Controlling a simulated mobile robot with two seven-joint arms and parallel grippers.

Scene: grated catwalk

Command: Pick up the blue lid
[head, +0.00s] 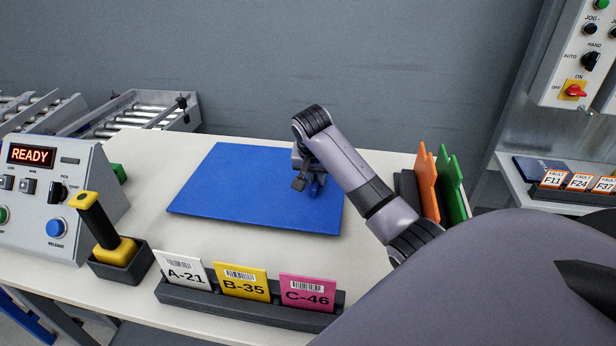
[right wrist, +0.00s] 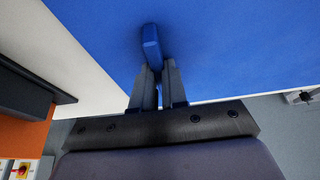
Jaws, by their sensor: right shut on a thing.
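The blue lid (head: 235,190) is a flat blue panel over the middle of the pale table. My right gripper (head: 307,185) is at the lid's right part, with its fingers shut on the lid's small blue handle (head: 318,188). In the right wrist view, the blue lid (right wrist: 230,50) fills the upper middle, and the handle (right wrist: 151,42) stands at the tips of my right gripper (right wrist: 157,75). Whether the lid rests on something or is raised, I cannot tell. What is under it is hidden. My left gripper is not in view.
A control box with a READY display (head: 35,200) and a yellow-and-black scanner (head: 108,235) in a holder stand left. A card rack (head: 240,305) lines the front edge. Orange (head: 427,180) and green (head: 452,185) pieces stand right. A roller conveyor (head: 125,115) is behind left.

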